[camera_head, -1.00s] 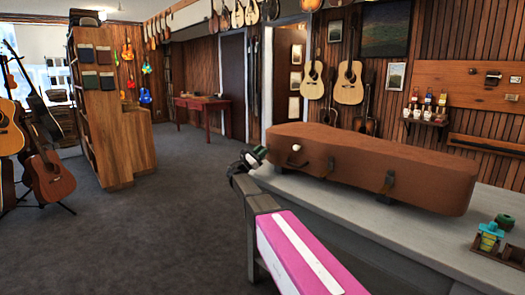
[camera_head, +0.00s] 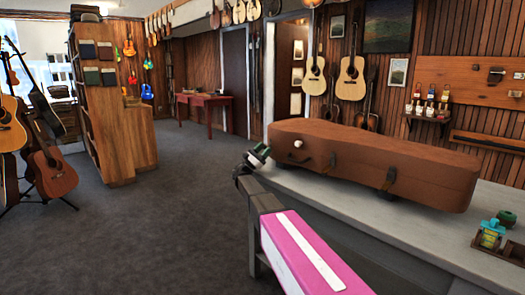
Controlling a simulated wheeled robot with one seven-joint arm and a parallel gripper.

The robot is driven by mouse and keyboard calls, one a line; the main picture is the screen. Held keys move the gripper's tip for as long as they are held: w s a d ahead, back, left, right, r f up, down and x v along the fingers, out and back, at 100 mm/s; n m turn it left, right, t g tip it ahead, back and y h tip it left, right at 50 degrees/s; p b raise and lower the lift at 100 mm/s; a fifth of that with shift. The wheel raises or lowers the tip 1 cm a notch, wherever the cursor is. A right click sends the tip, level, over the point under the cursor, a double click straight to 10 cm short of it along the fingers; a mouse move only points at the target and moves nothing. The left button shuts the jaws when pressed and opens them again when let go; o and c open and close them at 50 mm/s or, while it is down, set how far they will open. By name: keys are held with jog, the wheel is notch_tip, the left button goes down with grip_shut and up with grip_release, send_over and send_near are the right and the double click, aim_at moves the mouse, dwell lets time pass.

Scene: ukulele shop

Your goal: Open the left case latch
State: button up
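A long brown instrument case (camera_head: 420,172) lies closed on a grey counter. On its front face, a small pale round fitting (camera_head: 298,144) sits at the left end; it may be the left latch. A dark latch (camera_head: 388,180) sits further right, and a small dark piece, perhaps the handle, lies between them. My pink and white arm reaches up from the bottom of the view.
The grey counter (camera_head: 345,205) has bare room in front of the case. A small wooden tray (camera_head: 506,249) with a green and yellow item stands at its right end. Open carpet (camera_head: 160,230) lies to the left. Guitars on stands (camera_head: 50,172) and a wooden shelf unit (camera_head: 125,150) stand further left.

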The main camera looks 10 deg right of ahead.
jog(key=shift+a, duration=0.1)
jog(key=v, duration=1)
jog(key=shift+a+f, duration=0.2)
jog(key=shift+f, duration=0.1)
jog(key=shift+s, duration=0.1)
